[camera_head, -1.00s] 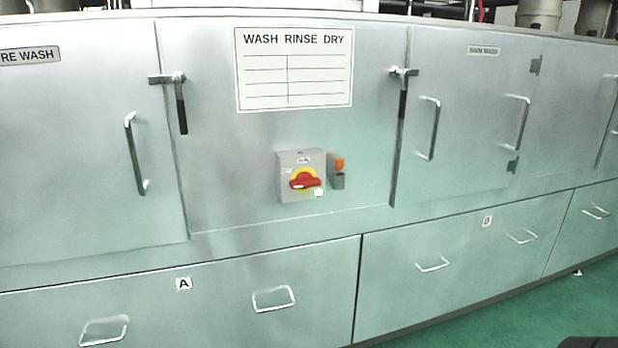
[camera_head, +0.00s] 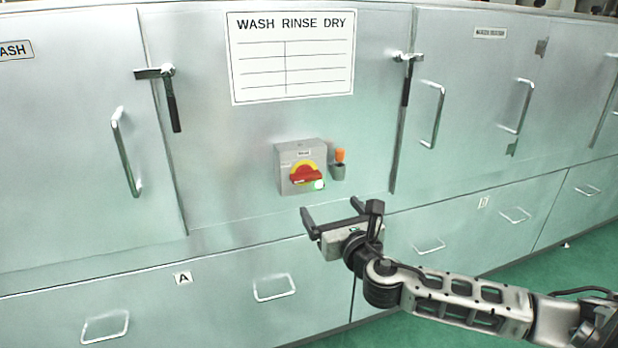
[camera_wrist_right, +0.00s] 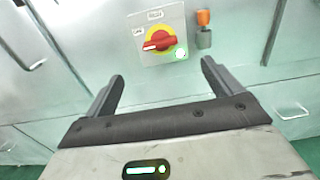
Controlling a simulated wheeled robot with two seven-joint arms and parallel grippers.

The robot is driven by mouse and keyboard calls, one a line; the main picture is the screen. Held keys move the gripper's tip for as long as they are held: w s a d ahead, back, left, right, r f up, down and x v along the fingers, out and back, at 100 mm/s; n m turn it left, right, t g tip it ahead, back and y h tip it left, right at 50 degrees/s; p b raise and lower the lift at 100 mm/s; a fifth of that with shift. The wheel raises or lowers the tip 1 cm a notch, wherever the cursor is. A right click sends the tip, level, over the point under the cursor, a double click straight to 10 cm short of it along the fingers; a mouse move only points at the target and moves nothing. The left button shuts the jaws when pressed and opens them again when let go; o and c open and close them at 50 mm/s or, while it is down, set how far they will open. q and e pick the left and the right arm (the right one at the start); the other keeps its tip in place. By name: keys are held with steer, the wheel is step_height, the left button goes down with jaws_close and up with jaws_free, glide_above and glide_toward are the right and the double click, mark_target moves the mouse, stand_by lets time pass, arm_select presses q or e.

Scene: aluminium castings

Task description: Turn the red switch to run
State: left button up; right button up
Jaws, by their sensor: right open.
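The red switch (camera_head: 306,176) is a rotary handle on a yellow disc, on the front of a grey box fixed to the steel cabinet. Its handle lies roughly level, slightly tilted. It also shows in the right wrist view (camera_wrist_right: 156,42), above and ahead of the fingers. A round green-white light (camera_head: 319,185) is at the box's lower right corner. My right gripper (camera_head: 332,208) is open and empty, below and a little right of the box, apart from it. Its two fingers also show in the right wrist view (camera_wrist_right: 162,82). My left gripper is not in view.
An orange-topped grey fitting (camera_head: 339,165) sits just right of the switch box. Door latches (camera_head: 170,98) and bar handles (camera_head: 126,152) stick out from the cabinet. Drawer pulls (camera_head: 275,288) are below. The panel left of the box is clear.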

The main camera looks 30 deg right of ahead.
mark_target(308, 179)
steer(key=x, duration=1.4)
steer(key=shift+w+a, duration=0.1)
steer(key=c, duration=1)
